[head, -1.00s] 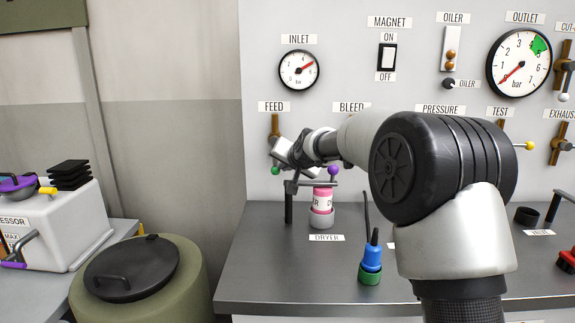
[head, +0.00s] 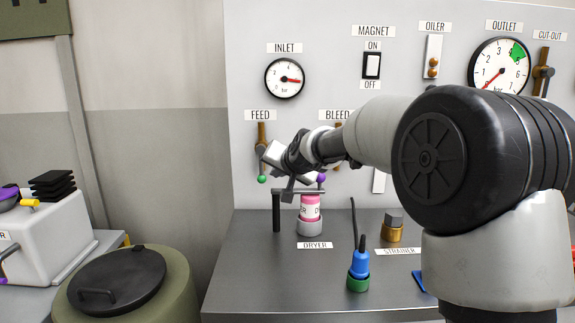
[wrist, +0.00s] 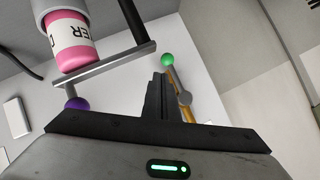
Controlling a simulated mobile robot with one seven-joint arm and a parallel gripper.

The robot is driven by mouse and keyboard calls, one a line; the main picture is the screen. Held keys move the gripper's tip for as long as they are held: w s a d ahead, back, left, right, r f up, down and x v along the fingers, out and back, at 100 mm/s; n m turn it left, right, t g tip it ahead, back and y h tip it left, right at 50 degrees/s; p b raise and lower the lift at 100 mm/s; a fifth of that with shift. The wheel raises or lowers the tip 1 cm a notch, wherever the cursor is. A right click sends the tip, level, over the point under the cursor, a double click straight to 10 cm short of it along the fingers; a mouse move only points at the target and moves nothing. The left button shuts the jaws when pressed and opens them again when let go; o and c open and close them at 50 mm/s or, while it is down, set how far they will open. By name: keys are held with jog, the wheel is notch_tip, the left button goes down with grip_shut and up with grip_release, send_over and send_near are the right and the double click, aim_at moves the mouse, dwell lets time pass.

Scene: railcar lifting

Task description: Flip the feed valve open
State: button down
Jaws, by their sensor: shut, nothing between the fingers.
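The feed valve (head: 261,134) is a brown pipe piece on the panel under the FEED label. Its lever hangs down, with a green ball (head: 262,179) at its end. In the wrist view, the green ball (wrist: 168,60) and grey hub (wrist: 184,98) lie just beyond and right of the fingertips, the lever roughly in line with the brown pipe. My gripper (wrist: 157,80) is shut and empty, its fingers close to the lever; contact cannot be told. In the head view my gripper (head: 274,154) covers part of the valve's right side.
The pink dryer (head: 310,208), a dark post with crossbar (head: 277,212) and a purple ball (head: 321,178) stand just below my gripper. The bleed valve is partly hidden behind my arm. The inlet gauge (head: 285,78) is above. A blue-green oil bottle (head: 358,268) stands in front.

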jog(key=b+v, duration=0.1)
jog(key=v, duration=1)
jog(key=shift+r, duration=0.1)
